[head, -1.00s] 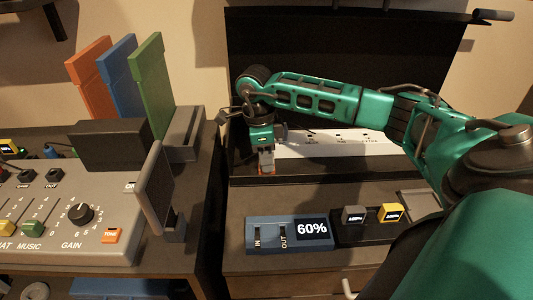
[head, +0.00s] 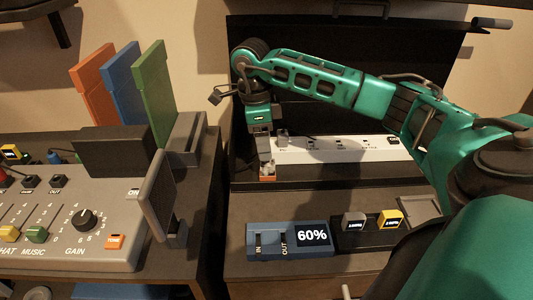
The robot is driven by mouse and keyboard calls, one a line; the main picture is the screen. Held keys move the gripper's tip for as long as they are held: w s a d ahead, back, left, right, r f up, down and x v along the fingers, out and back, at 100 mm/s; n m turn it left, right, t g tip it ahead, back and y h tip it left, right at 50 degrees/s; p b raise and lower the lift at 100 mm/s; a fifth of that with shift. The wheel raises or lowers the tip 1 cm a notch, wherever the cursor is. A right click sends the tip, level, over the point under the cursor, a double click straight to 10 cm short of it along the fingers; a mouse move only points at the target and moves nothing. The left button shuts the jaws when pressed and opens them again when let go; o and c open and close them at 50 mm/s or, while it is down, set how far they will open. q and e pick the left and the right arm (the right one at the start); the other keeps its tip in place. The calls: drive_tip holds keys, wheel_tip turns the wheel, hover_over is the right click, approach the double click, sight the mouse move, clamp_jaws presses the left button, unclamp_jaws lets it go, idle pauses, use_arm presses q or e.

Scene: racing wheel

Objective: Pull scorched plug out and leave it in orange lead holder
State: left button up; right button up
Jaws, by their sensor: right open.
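My right gripper (head: 265,150) points down at the left end of the white power strip (head: 345,150). It is open, with its fingertips just above a small orange holder (head: 268,178) on the dark ledge in front of the strip. The fingers partly hide the holder, and I cannot tell whether a plug sits in it. A small grey plug-like block (head: 282,138) stands at the strip's left end, just right of the fingers. Scorch marks are too small to make out. My left gripper is not in view.
A grey mixer (head: 65,240) and upright orange, blue and green panels (head: 153,95) stand at the left. A dark back panel rises behind the strip.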

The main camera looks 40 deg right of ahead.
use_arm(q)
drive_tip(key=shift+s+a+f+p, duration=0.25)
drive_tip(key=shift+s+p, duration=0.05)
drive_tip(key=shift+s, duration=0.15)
use_arm(e)
drive_tip(key=r, duration=0.6)
drive_tip(key=shift+w+a, duration=0.25)
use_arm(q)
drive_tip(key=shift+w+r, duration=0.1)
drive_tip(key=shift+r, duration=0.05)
use_arm(e)
drive_tip(key=shift+f, duration=0.1)
